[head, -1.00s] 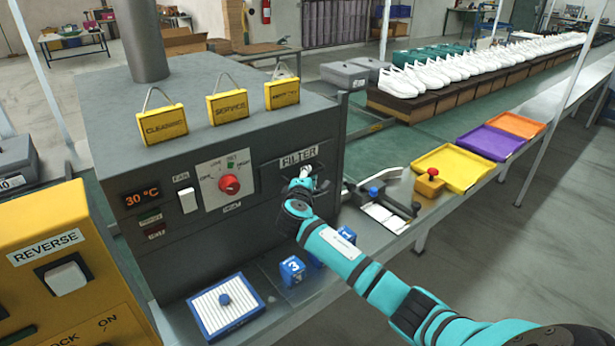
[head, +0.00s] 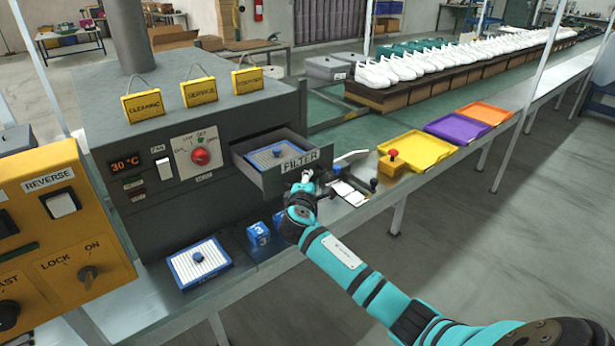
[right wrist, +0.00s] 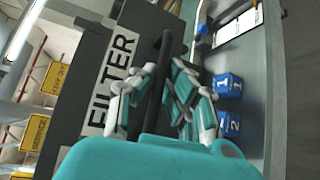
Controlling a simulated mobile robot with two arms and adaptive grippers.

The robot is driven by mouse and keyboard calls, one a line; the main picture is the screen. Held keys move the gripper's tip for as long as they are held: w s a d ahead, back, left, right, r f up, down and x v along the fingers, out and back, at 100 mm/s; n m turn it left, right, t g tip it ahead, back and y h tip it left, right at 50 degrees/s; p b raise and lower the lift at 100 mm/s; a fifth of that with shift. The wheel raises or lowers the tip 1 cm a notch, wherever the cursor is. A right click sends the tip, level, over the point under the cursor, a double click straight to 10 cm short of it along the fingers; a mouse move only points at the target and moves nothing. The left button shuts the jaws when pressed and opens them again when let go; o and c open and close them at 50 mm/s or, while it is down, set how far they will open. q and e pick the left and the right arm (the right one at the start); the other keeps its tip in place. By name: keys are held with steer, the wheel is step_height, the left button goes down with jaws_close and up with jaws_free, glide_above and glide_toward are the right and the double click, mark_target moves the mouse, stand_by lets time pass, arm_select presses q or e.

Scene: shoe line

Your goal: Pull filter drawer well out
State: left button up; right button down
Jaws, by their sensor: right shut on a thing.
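The filter drawer (head: 255,171) stands out from the front of the grey machine (head: 135,95). My right gripper (head: 306,183) is at the drawer's front, below the FILTER label, shut on the dark bar handle. In the right wrist view the fingers of my right gripper (right wrist: 165,95) lie on both sides of the handle (right wrist: 166,60), beside the FILTER label (right wrist: 112,85). My left gripper is not in view.
A second filter (head: 198,262) lies on the bench below, beside numbered blue cubes (head: 258,234). Yellow (head: 416,150), purple (head: 458,127) and orange (head: 486,113) trays stand to the right. The yellow control box (head: 60,220) is at the left.

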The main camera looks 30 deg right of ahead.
steer(key=shift+s+r, duration=0.15)
steer(key=shift+s, duration=0.35)
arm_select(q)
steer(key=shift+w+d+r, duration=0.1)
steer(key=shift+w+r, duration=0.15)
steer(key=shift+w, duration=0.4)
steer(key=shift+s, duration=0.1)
arm_select(e)
steer(key=c, duration=1.4)
jaws_free()
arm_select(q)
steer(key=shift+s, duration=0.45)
arm_select(e)
steer(key=shift+s, duration=0.1)
steer(key=v, duration=1.2)
